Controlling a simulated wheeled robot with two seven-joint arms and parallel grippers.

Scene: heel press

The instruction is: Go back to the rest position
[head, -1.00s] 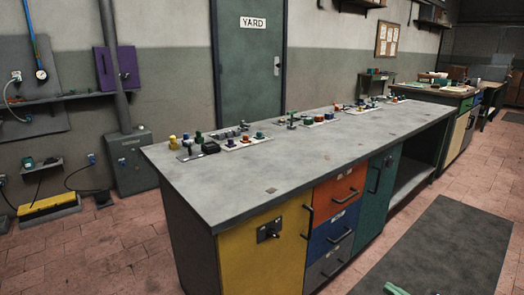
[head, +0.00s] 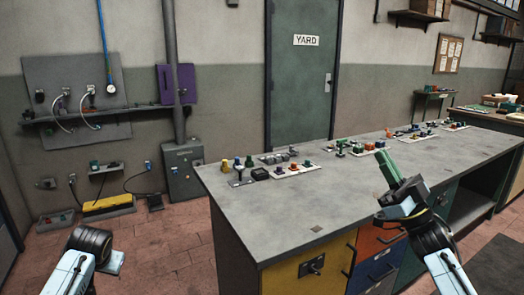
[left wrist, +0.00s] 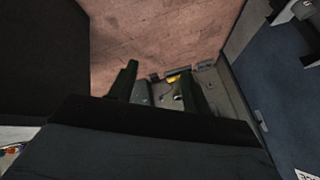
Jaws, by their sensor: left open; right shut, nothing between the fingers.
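My right gripper (head: 387,168) is in the head view, in front of the workbench's right part. Its green fingers are shut with nothing between them and point up and to the left. My left arm comes in at the lower left of the head view, over the floor; its fingers are hidden there. In the left wrist view my left gripper (left wrist: 160,82) shows two dark fingers apart, with nothing held between them.
The grey workbench (head: 290,205) carries several small knobs and switches along its back edge. A green YARD door (head: 302,90) is behind it. A yellow box (head: 108,206) sits by the wall at left. Red tiled floor (head: 165,245) is open left of the bench.

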